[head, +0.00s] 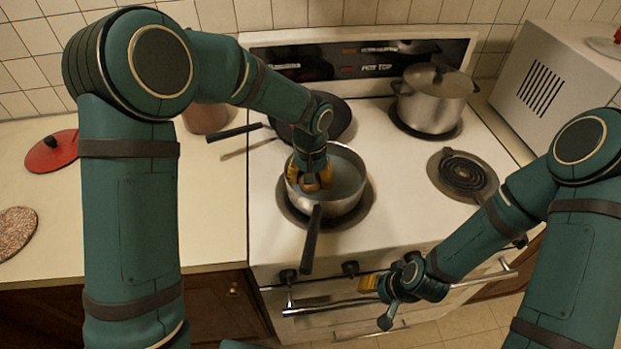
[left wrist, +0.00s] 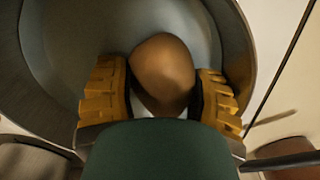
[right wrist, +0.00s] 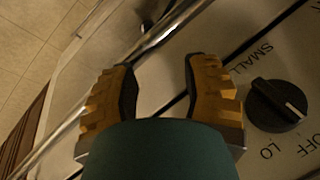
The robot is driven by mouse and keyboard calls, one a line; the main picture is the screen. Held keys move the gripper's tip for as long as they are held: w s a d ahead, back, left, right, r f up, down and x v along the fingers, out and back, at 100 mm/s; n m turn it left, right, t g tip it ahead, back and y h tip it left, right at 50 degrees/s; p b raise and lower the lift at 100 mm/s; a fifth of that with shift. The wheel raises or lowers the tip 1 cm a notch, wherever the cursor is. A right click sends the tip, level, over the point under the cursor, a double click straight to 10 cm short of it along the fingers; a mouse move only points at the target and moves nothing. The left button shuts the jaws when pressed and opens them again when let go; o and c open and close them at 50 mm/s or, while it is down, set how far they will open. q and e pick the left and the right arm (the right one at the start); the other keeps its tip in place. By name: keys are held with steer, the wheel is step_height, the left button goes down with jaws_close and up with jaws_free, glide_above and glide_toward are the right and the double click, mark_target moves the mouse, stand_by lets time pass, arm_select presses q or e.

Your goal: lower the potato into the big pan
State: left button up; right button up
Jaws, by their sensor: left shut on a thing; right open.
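The big pan (head: 345,204) is a steel pan with a long dark handle (head: 311,240) pointing to the front, on the front left burner. My left gripper (head: 310,180) is inside the pan's rim, pointing down. It is shut on the brown potato (left wrist: 162,72), which sits between the two yellow finger pads in the left wrist view, with the pan's grey inside (left wrist: 70,50) around it. I cannot tell whether the potato touches the pan's floor. My right gripper (right wrist: 160,78) is open and empty, in front of the stove by the oven handle.
A dark frying pan (head: 332,118) is on the burner behind, close to my left wrist. A lidded pot (head: 435,98) stands at the back right. The front right coil burner (head: 463,172) is bare. A stove knob (right wrist: 277,104) is near my right gripper.

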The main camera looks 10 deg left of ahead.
arm_select(q)
steer(key=o, duration=1.3)
steer(key=shift+o, duration=0.2)
steer(key=shift+r, duration=0.15)
